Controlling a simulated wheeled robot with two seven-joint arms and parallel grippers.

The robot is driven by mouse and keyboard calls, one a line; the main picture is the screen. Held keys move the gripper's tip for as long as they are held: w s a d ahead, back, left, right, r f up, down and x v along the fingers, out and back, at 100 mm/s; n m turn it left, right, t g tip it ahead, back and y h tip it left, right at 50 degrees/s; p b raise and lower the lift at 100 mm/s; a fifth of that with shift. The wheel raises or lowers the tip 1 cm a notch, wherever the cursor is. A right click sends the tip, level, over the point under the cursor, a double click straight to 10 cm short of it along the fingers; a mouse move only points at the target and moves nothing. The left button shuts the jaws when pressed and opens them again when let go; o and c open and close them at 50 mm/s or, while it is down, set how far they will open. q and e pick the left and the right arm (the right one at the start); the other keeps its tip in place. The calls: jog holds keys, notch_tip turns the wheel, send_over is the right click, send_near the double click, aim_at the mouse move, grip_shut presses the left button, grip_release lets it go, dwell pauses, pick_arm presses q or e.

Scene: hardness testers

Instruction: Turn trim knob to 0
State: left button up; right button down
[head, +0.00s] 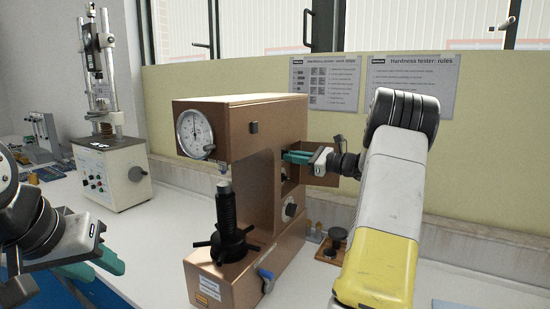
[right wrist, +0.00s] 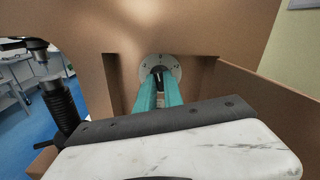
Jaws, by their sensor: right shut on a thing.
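The brown hardness tester (head: 240,125) stands on the bench with a round gauge (head: 195,134) on its front. In the right wrist view, a pale scale disc (right wrist: 173,64) marked with 0 and +2 sits in a recess. The dark trim knob (right wrist: 157,72) is at its centre, largely hidden by my fingers, so its exact setting cannot be read. My right gripper (head: 286,157) reaches into the tester's right side; its teal fingers (right wrist: 158,92) are shut on the knob. My left gripper (head: 100,263) is open and empty at the lower left, apart from the tester.
An open brown flap (head: 322,167) stands beside my right gripper. A spindle with a spoked handwheel (head: 228,243) rises at the tester's front. A small wooden stand (head: 330,249) is to the right. Another testing machine (head: 110,170) stands at the back left.

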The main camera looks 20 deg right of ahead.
jog(key=shift+m, duration=1.2)
jog(key=c, duration=1.5)
grip_release()
jog(key=shift+o, duration=0.2)
jog(key=v, duration=0.8)
